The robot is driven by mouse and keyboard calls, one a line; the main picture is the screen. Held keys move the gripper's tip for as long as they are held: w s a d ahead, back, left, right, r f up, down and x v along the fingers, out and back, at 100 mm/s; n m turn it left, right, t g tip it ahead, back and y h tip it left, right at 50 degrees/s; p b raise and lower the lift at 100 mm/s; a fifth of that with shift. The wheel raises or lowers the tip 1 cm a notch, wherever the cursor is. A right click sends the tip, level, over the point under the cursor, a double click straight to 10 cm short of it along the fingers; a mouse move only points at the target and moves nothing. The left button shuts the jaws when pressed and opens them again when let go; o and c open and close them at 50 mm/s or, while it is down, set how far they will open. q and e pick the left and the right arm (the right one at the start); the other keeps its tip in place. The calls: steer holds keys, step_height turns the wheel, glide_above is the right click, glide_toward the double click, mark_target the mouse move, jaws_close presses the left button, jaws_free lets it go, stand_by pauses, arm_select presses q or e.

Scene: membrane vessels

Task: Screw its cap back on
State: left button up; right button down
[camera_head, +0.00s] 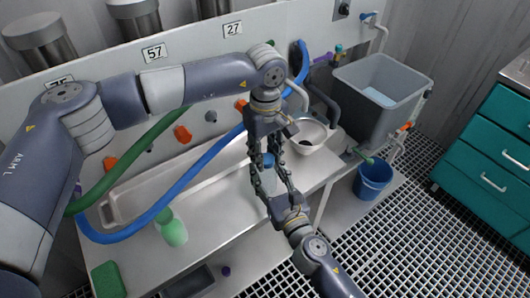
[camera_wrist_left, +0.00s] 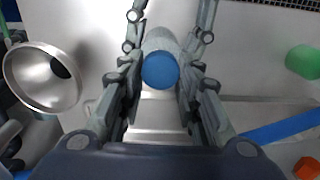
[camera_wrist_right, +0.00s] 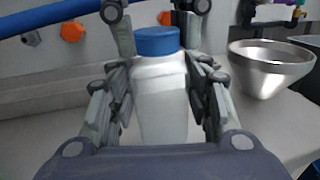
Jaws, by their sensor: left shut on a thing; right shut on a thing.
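A pale, whitish bottle (camera_wrist_right: 160,100) stands upright, with a blue cap (camera_wrist_right: 157,41) sitting on its mouth in the right wrist view. No gap shows between cap and bottle; I cannot tell whether the thread is engaged. My right gripper (camera_head: 273,188) is shut on the bottle's body from the front. My left gripper (camera_head: 266,166) comes from above and is shut on the cap, its fingers on either side of it. The cap's round top (camera_wrist_left: 160,70) shows between those fingers in the left wrist view. In the head view, fingers partly hide both bottle and cap.
A metal funnel-shaped bowl (camera_head: 309,134) stands close to the right of the grippers. A green bottle (camera_head: 172,228) and green sponge (camera_head: 108,280) are at left on the bench. A blue hose (camera_head: 185,182) crosses the bench. A grey basin (camera_head: 373,105) stands at the right.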

arm_select(q)
steer(key=m, duration=0.2)
steer(key=shift+w+m, duration=0.1)
steer(key=shift+m, duration=0.2)
steer(key=o, duration=0.8)
steer(key=shift+r, duration=0.1)
step_height(320, 180, up, 12)
arm_select(e)
steer(key=c, duration=0.7)
jaws_free()
steer(key=shift+c, duration=0.2)
